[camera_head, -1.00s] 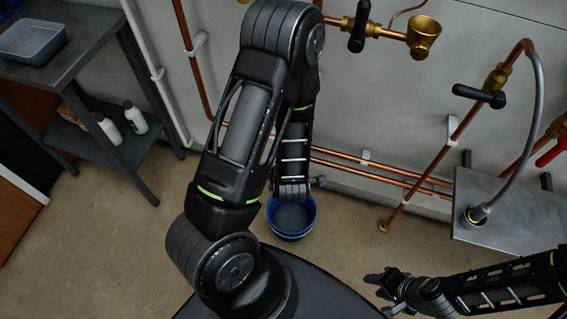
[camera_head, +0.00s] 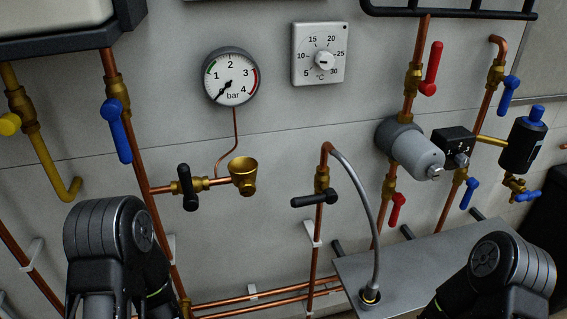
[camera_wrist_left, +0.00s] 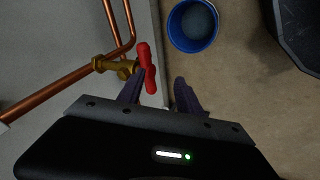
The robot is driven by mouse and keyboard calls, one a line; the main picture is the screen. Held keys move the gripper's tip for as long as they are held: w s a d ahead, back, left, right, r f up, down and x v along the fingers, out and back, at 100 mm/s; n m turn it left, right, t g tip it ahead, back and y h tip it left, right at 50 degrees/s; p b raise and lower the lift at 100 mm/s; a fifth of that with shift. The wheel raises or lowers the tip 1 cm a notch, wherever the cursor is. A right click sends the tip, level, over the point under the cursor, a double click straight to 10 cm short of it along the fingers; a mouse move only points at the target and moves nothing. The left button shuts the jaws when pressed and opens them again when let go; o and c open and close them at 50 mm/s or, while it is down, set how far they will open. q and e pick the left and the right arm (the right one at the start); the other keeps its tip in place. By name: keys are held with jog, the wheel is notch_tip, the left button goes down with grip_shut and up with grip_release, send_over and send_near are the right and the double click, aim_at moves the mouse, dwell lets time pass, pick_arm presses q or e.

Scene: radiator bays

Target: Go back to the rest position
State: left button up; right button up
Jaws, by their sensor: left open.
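In the left wrist view my left gripper (camera_wrist_left: 158,84) is open, with its two dark fingers apart and nothing held between them. A red valve handle (camera_wrist_left: 147,68) on a brass fitting (camera_wrist_left: 115,65) shows close to the left finger; I cannot tell whether they touch. In the head view only upper links of my left and right arms show, at the bottom left and bottom right. Neither gripper is visible there.
A blue bucket (camera_wrist_left: 193,26) stands on the floor. Copper pipes (camera_wrist_left: 60,85) run along the wall. The wall carries a pressure gauge (camera_head: 231,77), a thermostat (camera_head: 319,54), several valves and a grey pump (camera_head: 411,150). A grey shelf (camera_head: 400,262) juts out below.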

pick_arm(q)
jog(key=s+d+f+m+g+h+p, duration=0.1)
jog(key=s+d+m+h, duration=0.3)
jog(key=d+m, duration=0.4)
jog(key=s+d+m+g+h+p, duration=0.2)
jog(key=d+m, duration=0.6)
jog(key=d, duration=0.4)
jog(key=s+g+h, duration=0.1)
jog(key=s+h, duration=0.1)
jog(key=s, duration=0.1)
jog(key=shift+d+f, duration=0.35)
jog(key=shift+d, duration=0.05)
jog(key=shift+w, duration=0.1)
